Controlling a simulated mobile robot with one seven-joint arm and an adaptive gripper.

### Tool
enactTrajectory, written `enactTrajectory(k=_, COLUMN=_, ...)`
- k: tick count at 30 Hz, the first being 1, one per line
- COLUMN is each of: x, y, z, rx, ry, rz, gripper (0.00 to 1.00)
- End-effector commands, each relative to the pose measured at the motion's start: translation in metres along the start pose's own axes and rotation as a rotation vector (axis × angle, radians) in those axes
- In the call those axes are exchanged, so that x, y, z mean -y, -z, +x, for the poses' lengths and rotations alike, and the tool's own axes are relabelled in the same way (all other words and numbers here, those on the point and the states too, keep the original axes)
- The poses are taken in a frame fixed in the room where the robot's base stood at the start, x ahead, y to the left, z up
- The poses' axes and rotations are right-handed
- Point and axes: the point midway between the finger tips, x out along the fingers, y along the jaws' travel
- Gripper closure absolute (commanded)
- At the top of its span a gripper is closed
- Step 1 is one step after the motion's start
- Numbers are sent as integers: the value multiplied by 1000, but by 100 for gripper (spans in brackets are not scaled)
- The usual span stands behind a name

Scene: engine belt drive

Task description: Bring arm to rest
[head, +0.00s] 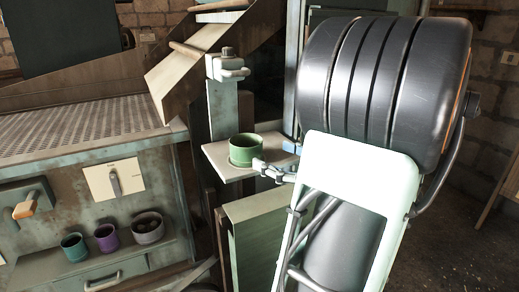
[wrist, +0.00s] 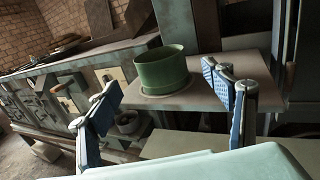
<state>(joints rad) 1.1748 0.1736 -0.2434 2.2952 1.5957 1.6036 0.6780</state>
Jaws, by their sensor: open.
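My gripper (wrist: 165,108) is open and empty in the wrist view, with its blue-padded fingers spread apart. In the head view its fingers (head: 272,170) show just right of the green cup, partly hidden behind my large arm link. The green cup (head: 246,149) stands upright on a small shelf (head: 219,166). It also shows in the wrist view (wrist: 162,70), beyond the gap between the fingers. No contact between fingers and cup can be seen.
A teal cup (head: 74,247), a purple cup (head: 106,237) and a grey-brown container (head: 148,227) stand on a lower ledge at left. A machine with a perforated top (head: 80,124) fills the left side. A clamp-like fitting (head: 228,68) rises behind the shelf.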

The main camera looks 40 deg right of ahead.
Motion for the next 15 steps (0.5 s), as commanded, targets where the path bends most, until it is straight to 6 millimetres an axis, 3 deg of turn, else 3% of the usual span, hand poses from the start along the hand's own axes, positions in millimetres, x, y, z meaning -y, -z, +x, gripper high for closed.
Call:
enactTrajectory(k=6, x=0, y=0, z=-20, rx=1, ry=0, rz=0, gripper=26)
enactTrajectory(k=15, x=0, y=0, z=-22, rx=1, ry=-1, rz=0, gripper=26)
